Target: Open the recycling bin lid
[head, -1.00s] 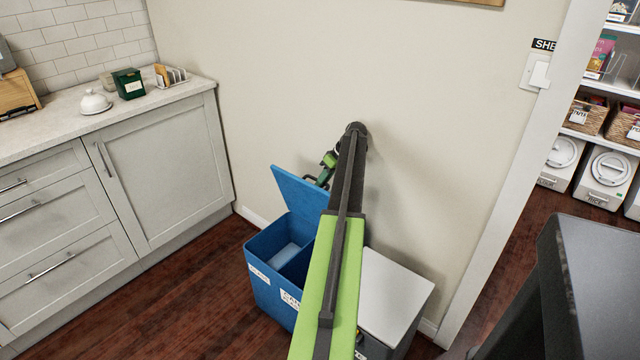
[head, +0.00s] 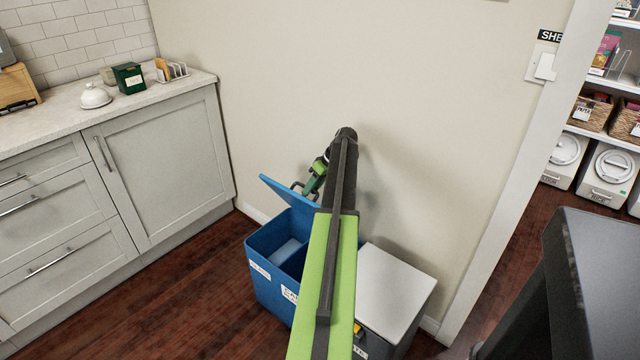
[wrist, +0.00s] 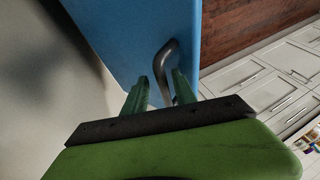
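The blue recycling bin (head: 267,288) stands on the floor against the wall. Its blue lid (head: 287,192) is raised and tilted up at the back, so part of the inside shows. The lid's flat face (wrist: 135,35) fills the upper middle of the wrist view, with a dark bent handle (wrist: 166,68) on it. My gripper (wrist: 158,84) has its two green fingers apart, and the handle's lower end shows between them; contact cannot be told. In the head view my gripper (head: 309,187) is beside the lid, partly hidden by my arm.
A grey bin with a pale lid (head: 398,285) stands right of the blue bin. Grey cabinets (head: 160,165) are at the left, with open wooden floor in front. A doorway to pantry shelves is at the right, near a dark surface (head: 600,270).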

